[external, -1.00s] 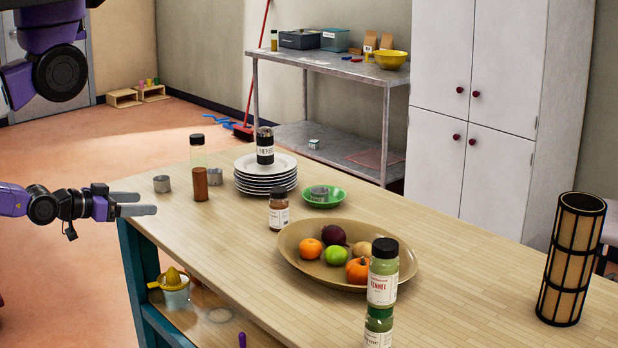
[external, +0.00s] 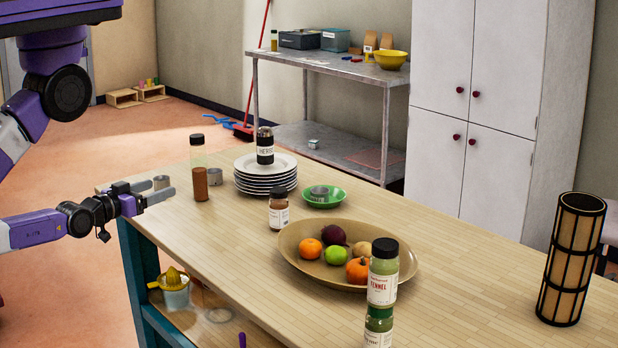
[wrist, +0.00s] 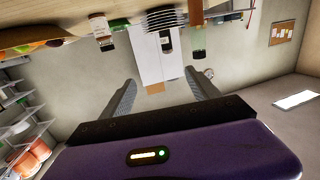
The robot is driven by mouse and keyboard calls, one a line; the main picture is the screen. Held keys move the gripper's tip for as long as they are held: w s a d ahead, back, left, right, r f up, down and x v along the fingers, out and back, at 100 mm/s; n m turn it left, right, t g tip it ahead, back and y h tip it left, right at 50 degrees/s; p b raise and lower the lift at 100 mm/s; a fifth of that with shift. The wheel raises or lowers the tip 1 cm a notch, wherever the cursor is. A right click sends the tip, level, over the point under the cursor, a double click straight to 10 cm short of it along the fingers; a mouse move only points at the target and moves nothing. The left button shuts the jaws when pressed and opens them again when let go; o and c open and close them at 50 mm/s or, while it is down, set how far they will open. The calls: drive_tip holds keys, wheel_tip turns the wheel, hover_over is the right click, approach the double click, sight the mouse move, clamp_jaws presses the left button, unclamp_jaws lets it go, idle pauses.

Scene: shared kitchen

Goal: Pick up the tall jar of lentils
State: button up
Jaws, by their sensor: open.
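The tall jar (external: 200,178) stands upright near the far left end of the wooden table. It is clear with a black lid and is partly filled with something red-brown. In the wrist view, which is upside down, the jar (wrist: 198,40) shows at the top, right of the space between the fingers. My gripper (external: 166,191) is open and empty, left of the jar and apart from it, at the table's left edge. It also shows open in the wrist view (wrist: 160,80).
A plate stack (external: 265,184) with a dark-lidded jar (external: 265,148) on top is farther right. A small spice jar (external: 278,212), green dish (external: 335,200) and fruit bowl (external: 300,262) follow. The table's left front is clear.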

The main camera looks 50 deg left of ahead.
drive_tip(key=w+a+f+n+y+b, duration=0.35)
drive_tip(key=w+a, duration=0.45)
drive_tip(key=a, duration=0.4)
drive_tip(key=m+t+h+b, duration=0.1)
drive_tip(key=m+h+b, duration=0.3)
drive_tip(key=h+b, duration=0.1)
approach(192, 161)
drive_tip(key=w, duration=0.3)
drive_tip(key=w+r, duration=0.1)
drive_tip(key=shift+w+a, duration=0.3)
drive_tip(key=shift+a, duration=0.05)
drive_tip(key=shift+w+d+f+m, duration=0.1)
drive_tip(key=shift+d+f+m, duration=0.1)
drive_tip(key=shift+d+m, duration=0.05)
drive_tip(key=shift+w+p, duration=0.25)
drive_tip(key=shift+p, duration=0.1)
drive_tip(key=w, duration=0.2)
drive_tip(key=w+a+p, duration=0.1)
drive_tip(key=w, duration=0.1)
drive_tip(key=w+p, duration=0.1)
drive_tip(key=w, duration=0.2)
drive_tip(key=shift+a+f, duration=0.2)
drive_tip(key=shift+a, duration=0.15)
clamp_jaws()
